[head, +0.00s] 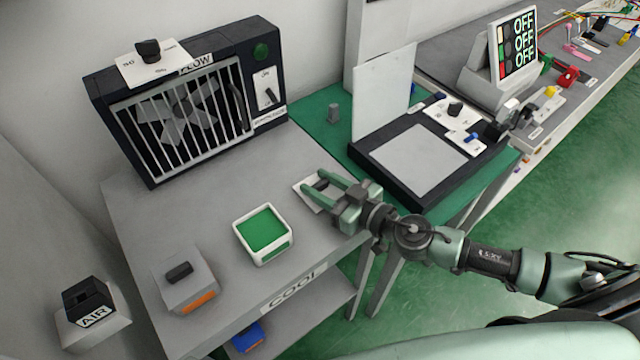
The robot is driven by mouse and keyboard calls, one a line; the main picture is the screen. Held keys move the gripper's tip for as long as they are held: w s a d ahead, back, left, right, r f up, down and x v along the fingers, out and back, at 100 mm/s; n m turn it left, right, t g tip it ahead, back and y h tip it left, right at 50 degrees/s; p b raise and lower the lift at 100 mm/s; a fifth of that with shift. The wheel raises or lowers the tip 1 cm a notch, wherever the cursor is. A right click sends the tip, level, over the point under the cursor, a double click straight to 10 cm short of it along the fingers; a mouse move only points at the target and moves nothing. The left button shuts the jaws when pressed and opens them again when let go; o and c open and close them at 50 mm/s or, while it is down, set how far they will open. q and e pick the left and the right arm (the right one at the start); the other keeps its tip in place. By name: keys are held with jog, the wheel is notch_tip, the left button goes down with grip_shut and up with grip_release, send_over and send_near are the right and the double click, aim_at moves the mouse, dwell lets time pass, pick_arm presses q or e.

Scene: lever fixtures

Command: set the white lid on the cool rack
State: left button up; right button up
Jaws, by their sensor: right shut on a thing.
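The cool rack (215,190) is a grey table with a COOL label on its front edge. My right gripper (311,182) is over its right part and is shut on a flat white piece, which I take for the white lid (303,196). The fingers partly cover the lid. I cannot tell whether the lid touches the rack top or is held just above it. My left gripper is not in view.
A white box with a green top (263,236) and a grey box with a dark knob (188,282) stand on the rack. A fan unit (190,100) is at the back. A dark-framed plate (420,160) with an upright white panel (384,92) stands to the right.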

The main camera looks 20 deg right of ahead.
jog(key=shift+f+b, duration=0.25)
jog(key=shift+b, duration=0.05)
jog(key=o, duration=1.4)
jog(key=shift+r, duration=0.1)
jog(key=shift+c, duration=0.2)
jog(key=shift+r+p, duration=0.3)
jog(key=shift+p, duration=0.15)
jog(key=b+v, duration=0.1)
jog(key=v, duration=0.2)
jog(key=b+v, duration=0.2)
jog(key=v, duration=0.1)
jog(key=f+b+v, duration=0.1)
jog(key=b+v, duration=0.1)
jog(key=v, duration=0.1)
jog(key=shift+r+b+v, duration=0.15)
jog(key=shift+b+v, duration=0.35)
jog(key=shift+v, duration=0.3)
jog(key=shift+r+b+v, duration=0.2)
jog(key=shift+b+v, duration=0.3)
jog(key=shift+v, duration=0.25)
